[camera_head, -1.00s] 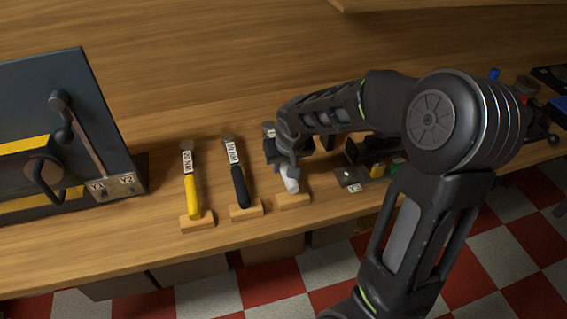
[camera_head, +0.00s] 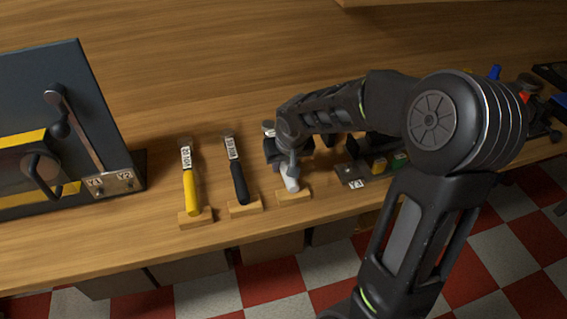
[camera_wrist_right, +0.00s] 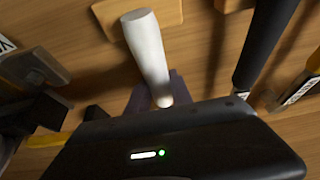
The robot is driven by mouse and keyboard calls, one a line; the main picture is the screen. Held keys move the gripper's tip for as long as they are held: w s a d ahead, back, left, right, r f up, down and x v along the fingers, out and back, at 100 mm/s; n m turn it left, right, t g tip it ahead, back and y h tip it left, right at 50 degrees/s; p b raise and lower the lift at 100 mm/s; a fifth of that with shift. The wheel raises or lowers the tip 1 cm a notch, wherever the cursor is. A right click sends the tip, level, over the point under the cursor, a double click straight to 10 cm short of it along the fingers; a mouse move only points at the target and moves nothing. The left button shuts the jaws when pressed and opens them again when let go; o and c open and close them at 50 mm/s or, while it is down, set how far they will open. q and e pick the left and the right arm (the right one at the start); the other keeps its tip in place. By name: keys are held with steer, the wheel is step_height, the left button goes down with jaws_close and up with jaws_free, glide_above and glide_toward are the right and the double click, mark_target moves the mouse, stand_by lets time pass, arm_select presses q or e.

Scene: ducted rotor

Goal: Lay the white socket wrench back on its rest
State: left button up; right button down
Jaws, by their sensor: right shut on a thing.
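The white socket wrench (camera_head: 291,184) is in my right gripper (camera_head: 283,166), which is shut on it. Its white handle points toward the front edge of the bench, over or on a small wooden rest block (camera_head: 294,197). The gripper hides the wrench's middle. In the right wrist view the white handle (camera_wrist_right: 148,50) reaches up from the gripper to the wooden rest (camera_wrist_right: 160,12). I cannot tell whether the handle touches the block. My left gripper is not in view.
To the left, a black-handled wrench (camera_head: 240,185) and a yellow-handled wrench (camera_head: 191,195) lie on wooden rests. A dark panel with a lever (camera_head: 75,130) stands at far left. A metal plate with coloured parts (camera_head: 355,175) is close on the right.

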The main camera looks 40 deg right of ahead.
steer(key=c, duration=1.1)
jaws_free()
steer(key=shift+o, duration=0.2)
steer(key=v, duration=0.8)
steer(key=shift+f, duration=0.1)
